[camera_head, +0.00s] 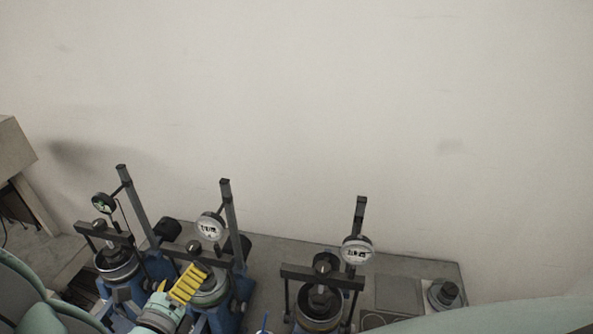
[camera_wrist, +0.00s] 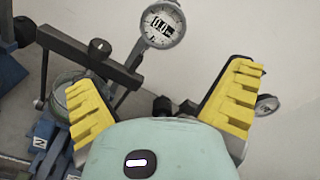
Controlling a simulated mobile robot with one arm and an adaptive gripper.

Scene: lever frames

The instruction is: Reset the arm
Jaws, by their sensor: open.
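My gripper (camera_head: 187,284) has yellow toothed fingers and is at the lower left of the head view, in front of the middle lever frame (camera_head: 228,225). In the wrist view my gripper (camera_wrist: 160,100) is open, with its two yellow fingers wide apart and nothing between them. A round dial gauge (camera_wrist: 162,24) and a dark crossbar (camera_wrist: 88,55) of a lever frame show beyond the fingers. Whether a finger touches the frame cannot be told. Part of my pale green arm covers the lower left of the head view.
Another lever frame (camera_head: 133,210) stands at the left and one (camera_head: 359,215) at the right, each with a dial. A dark cylinder (camera_head: 444,292) sits at the right end of the grey table (camera_head: 420,268). A plain wall (camera_head: 300,110) rises behind. The space above the frames is clear.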

